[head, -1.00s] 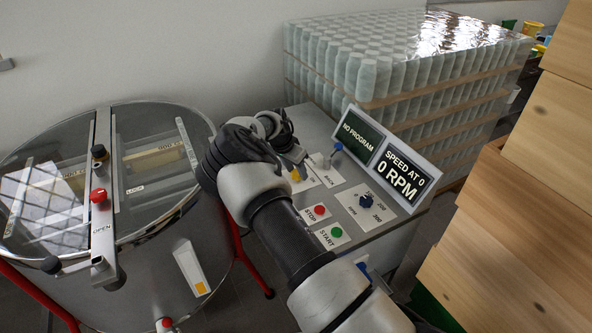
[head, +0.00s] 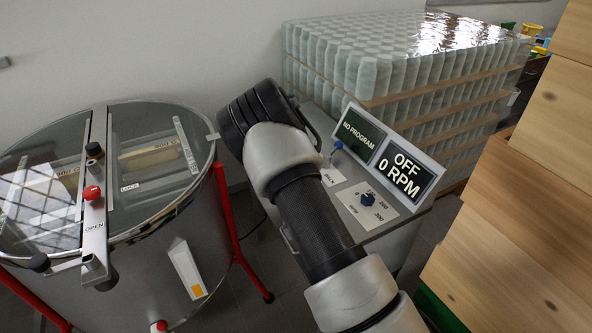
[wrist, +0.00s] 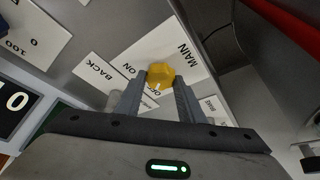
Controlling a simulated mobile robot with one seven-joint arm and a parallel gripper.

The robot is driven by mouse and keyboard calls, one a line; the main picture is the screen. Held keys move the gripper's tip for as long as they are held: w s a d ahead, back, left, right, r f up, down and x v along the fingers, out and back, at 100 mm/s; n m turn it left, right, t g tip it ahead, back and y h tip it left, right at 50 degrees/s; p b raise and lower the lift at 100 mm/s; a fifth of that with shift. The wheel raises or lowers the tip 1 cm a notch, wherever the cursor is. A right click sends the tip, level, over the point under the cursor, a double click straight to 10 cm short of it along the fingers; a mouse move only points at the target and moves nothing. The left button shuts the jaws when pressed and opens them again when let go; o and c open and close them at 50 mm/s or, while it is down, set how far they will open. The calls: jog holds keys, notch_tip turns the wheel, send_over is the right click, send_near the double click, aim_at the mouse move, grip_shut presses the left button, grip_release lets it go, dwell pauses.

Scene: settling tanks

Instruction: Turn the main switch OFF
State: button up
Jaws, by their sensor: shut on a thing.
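The main switch is a yellow knob (wrist: 160,73) on a white plate marked MAIN, ON and OFF (wrist: 182,50) in the wrist view. My gripper (wrist: 159,84) has one finger on each side of the knob and is shut on it. The knob's white mark points toward the OFF lettering, which is partly hidden by the fingers. In the head view my arm hides the switch and my gripper. The display (head: 403,172) on the control panel reads OFF, 0 RPM.
A second display (head: 361,133) reads NO PROGRAM. A blue speed knob (head: 367,199) and a blue BACK lever (head: 338,146) are near my arm. A drum with a clear lid (head: 150,220) stands left, wrapped jars (head: 400,60) behind, wooden boxes (head: 510,190) right.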

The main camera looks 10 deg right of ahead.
jog(key=o, duration=1)
jog(key=shift+o, duration=0.2)
jog(key=shift+r, duration=0.1)
jog(key=v, duration=1.7)
jog(key=shift+r, duration=0.2)
jog(key=s+d+r+n+y+p, duration=0.1)
jog(key=s+r+n+y+p, duration=0.1)
jog(key=s+r, duration=0.95)
jog(key=s+d+r+n+y+p, duration=0.15)
jog(key=s+r, duration=0.55)
jog(key=s, duration=1)
jog(key=s+n+t+h+p, duration=0.1)
jog(key=s, duration=0.8)
jog(key=shift+s+d+n, duration=0.35)
